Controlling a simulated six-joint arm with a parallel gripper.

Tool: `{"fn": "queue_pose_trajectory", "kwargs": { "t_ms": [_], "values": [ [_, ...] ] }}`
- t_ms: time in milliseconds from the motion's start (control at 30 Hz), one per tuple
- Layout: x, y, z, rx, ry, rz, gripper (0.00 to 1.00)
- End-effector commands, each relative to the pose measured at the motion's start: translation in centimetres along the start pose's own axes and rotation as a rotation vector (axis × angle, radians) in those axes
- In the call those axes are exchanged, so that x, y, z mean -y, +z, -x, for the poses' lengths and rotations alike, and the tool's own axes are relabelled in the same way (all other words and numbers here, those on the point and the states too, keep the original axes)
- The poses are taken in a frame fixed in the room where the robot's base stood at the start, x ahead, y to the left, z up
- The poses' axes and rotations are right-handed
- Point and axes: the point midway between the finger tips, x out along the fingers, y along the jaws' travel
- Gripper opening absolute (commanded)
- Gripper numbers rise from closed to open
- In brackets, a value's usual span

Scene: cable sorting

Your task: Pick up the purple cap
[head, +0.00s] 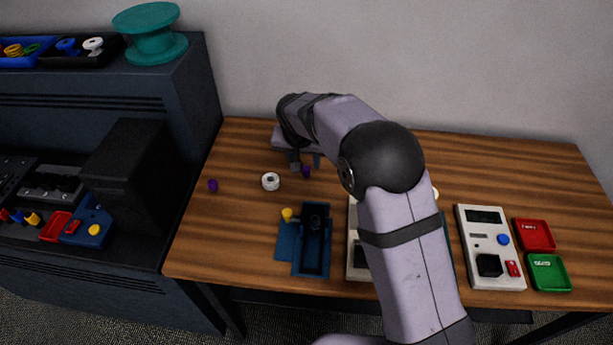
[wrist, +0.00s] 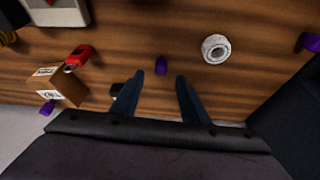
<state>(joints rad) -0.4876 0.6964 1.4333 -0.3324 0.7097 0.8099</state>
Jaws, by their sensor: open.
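A small purple cap (wrist: 161,65) stands on the wooden table just beyond my fingertips in the wrist view, in line with the gap between them. It also shows in the head view (head: 306,171), right by the gripper. My gripper (wrist: 160,79) is open and empty, its two dark fingers apart; in the head view the gripper (head: 305,164) is low over the back of the table. A second purple cap (head: 213,185) stands at the table's left, at the right edge of the wrist view (wrist: 310,42). Another purple piece (wrist: 47,108) lies at left in the wrist view.
A white ring (head: 270,181) stands between the two caps in the head view. A blue tray (head: 297,262) with a yellow-tipped piece (head: 287,215) is nearer the front. A red object (wrist: 79,55) and a cardboard box (wrist: 62,88) are at left in the wrist view.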

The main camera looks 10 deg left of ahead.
Motion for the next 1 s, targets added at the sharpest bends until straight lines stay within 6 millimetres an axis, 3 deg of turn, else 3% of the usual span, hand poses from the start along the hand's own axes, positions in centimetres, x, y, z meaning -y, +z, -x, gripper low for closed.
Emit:
{"fn": "queue_pose_trajectory", "kwargs": {
  "t_ms": [667, 1000],
  "values": [
    [0.1, -0.1, -2.5, 0.0, 0.0, -0.001, 0.41],
    [0.2, -0.2, -5.8, 0.001, 0.001, -0.001, 0.41]
  ]
}}
